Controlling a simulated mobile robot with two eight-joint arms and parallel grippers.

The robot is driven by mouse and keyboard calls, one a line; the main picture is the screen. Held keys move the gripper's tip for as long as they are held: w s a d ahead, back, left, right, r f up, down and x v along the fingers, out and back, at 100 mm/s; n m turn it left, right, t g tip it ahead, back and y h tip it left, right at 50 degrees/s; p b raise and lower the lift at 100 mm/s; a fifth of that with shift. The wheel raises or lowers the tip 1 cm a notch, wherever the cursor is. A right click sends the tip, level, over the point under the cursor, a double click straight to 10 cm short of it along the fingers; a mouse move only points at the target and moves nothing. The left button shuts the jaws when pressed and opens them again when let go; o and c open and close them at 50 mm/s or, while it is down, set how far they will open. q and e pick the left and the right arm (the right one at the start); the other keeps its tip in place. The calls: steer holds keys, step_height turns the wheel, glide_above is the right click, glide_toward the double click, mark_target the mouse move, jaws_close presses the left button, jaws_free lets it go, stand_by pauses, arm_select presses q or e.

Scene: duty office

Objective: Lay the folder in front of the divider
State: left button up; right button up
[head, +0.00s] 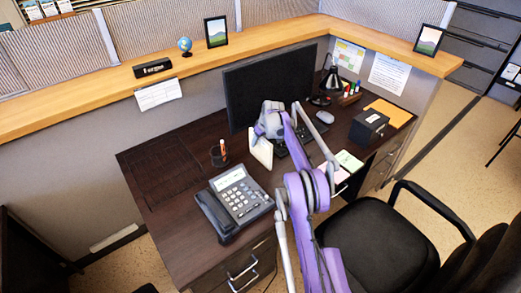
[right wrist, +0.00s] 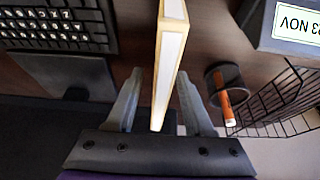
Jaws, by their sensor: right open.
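A cream, upright folder-like thing (head: 261,153) with white inner edges stands on the dark desk, in front of the monitor. In the right wrist view it (right wrist: 168,55) passes between the fingers of my right gripper (right wrist: 159,80). The fingers are open, one on each side, with gaps showing. In the head view my right gripper (head: 266,132) is just above and behind it, partly hidden by my arm. A black wire rack (right wrist: 278,100), perhaps the divider, shows beyond the pen cup; a dark rectangular outline (head: 160,165) lies at the desk's left end. My left gripper is out of view.
A desk phone (head: 236,200) and a pen cup (head: 219,154) stand left of the cream thing. The monitor (head: 268,85) and keyboard (right wrist: 55,25) are close by. A black box (head: 369,125) and orange envelope (head: 390,112) are at the right. A chair (head: 385,240) stands in front.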

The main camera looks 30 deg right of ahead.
steer(key=shift+f, duration=0.25)
stand_by(0.3)
jaws_close()
